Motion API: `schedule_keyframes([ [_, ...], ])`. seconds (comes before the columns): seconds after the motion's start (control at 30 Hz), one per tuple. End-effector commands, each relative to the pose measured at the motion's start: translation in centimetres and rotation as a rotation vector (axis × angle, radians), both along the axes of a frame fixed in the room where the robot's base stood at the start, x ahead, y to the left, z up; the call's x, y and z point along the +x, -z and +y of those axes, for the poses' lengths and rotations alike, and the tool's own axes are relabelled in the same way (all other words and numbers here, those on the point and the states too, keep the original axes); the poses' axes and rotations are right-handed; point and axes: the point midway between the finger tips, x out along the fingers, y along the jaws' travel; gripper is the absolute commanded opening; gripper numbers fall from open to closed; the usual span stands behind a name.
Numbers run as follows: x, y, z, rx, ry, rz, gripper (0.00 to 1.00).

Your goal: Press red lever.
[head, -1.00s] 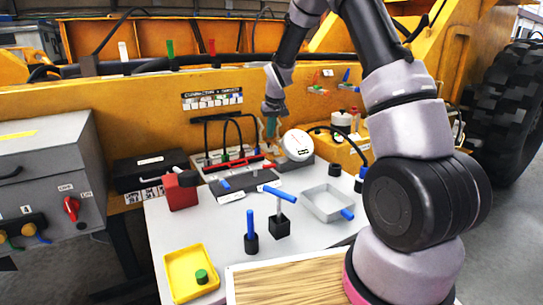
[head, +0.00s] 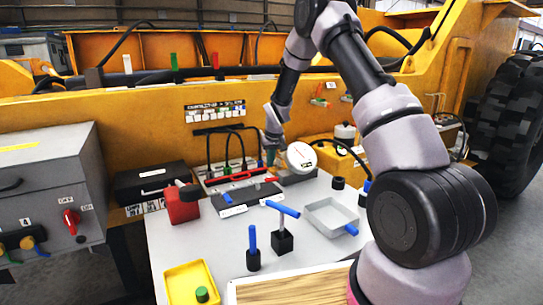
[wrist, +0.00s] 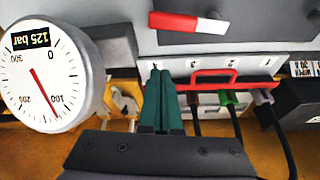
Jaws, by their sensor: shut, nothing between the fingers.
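A red bar-like lever (wrist: 235,80) runs along the front of a numbered coupling block in the wrist view, with a raised loop in its middle. In the head view it is a thin red bar (head: 233,176) on the bench's back edge. My gripper (wrist: 164,75), with green fingers held together, is at the bar's left end in the wrist view and overlaps it; I cannot tell whether they touch. In the head view my gripper (head: 270,155) is between the coupling block and the round gauge (head: 301,157). The gauge (wrist: 40,75) reads 125 bar, upside down, in the wrist view.
Black, green and red plugs with cables (head: 227,165) rise behind the bar. A red-and-white handle (wrist: 188,22) lies on the grey plate. Blue-handled parts (head: 282,225) and a grey tray (head: 328,217) occupy the bench.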

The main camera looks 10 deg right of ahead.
Motion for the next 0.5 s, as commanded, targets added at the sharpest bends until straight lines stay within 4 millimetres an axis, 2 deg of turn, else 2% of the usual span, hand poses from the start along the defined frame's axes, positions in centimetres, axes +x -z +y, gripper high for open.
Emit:
schedule_keyframes([
  [0.03,0.4,1.3,0.1,-0.001,-0.001,0.002,0.0],
  [0.17,1.2,3.7,0.2,0.0,0.0,0.001,0.0],
  [0.3,-1.1,3.3,-0.1,0.0,0.0,-0.001,0.0],
  [0.5,-2.6,3.4,-0.4,0.0,0.0,-0.001,0.0],
])
